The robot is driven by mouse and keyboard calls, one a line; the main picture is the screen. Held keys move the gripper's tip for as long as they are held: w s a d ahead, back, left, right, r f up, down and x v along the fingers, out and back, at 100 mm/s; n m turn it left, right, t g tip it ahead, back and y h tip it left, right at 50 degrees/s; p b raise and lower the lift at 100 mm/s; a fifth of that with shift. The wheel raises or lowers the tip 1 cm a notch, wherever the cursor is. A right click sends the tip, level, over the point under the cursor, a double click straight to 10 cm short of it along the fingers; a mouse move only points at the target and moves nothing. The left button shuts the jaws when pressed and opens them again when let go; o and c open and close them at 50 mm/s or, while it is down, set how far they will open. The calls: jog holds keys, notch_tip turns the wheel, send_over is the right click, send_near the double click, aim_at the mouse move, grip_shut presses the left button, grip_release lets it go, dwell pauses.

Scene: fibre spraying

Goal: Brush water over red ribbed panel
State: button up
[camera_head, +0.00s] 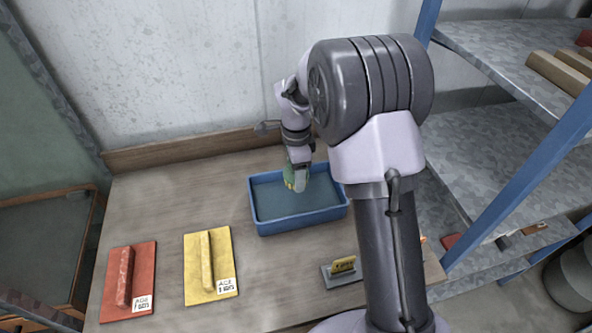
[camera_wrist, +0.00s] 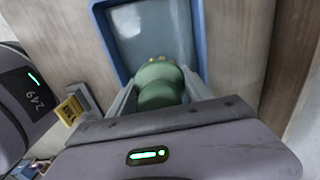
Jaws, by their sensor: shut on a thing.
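The red ribbed panel (camera_head: 126,282) lies flat at the left of the table, with one raised rib and a white label. A blue tray (camera_head: 263,228) with grey-blue liquid stands at the middle of the table and also shows in the wrist view (camera_wrist: 98,25). My gripper (camera_head: 297,178) is over the tray, shut on a green brush (camera_head: 289,174). In the wrist view the brush's rounded green body (camera_wrist: 158,84) sits between the fingers. Its yellowish far end points into the tray; whether it touches the liquid I cannot tell.
A yellow ribbed panel (camera_head: 210,270) lies between the red panel and the tray. A grey tool with a yellow handle (camera_head: 343,266) lies right of centre, near my arm. Metal shelves (camera_head: 500,60) with blue posts stand at the right. A concrete wall (camera_head: 150,70) rises behind the table.

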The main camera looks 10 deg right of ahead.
notch_tip(320, 180, down, 10)
jog(key=b, duration=0.7)
jog(key=shift+r, duration=0.15)
dwell(0.4)
notch_tip(320, 180, up, 12)
jog(key=p, duration=0.8)
dwell(0.3)
